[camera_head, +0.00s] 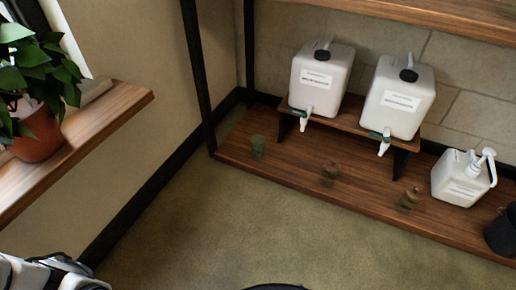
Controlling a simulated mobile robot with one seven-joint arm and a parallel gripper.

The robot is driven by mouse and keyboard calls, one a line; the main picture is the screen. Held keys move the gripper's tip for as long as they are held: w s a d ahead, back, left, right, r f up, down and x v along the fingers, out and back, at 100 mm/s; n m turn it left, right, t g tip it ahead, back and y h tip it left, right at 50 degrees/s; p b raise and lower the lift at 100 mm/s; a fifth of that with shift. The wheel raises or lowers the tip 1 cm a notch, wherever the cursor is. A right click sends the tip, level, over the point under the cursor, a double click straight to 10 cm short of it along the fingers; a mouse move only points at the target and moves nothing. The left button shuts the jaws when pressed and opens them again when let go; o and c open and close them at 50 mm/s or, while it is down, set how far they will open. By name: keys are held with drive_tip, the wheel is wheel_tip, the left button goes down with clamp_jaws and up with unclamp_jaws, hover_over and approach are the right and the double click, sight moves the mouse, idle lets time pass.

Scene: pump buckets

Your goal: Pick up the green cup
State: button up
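A small green translucent cup (258,147) stands on the low wooden shelf (290,172), near its left end and in front of the left dispenser. Nothing touches the cup. My gripper's fingers do not show. Only white and black parts of my own body show at the bottom left, well apart from the cup.
Two white dispensers with taps (321,80) (399,95) stand on a small wooden riser (346,122). A brownish small vessel (330,173), another (409,200), a white pump bottle (462,177) and a dark bucket (502,232) are on the right. A potted plant (37,133) sits left. The floor is clear.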

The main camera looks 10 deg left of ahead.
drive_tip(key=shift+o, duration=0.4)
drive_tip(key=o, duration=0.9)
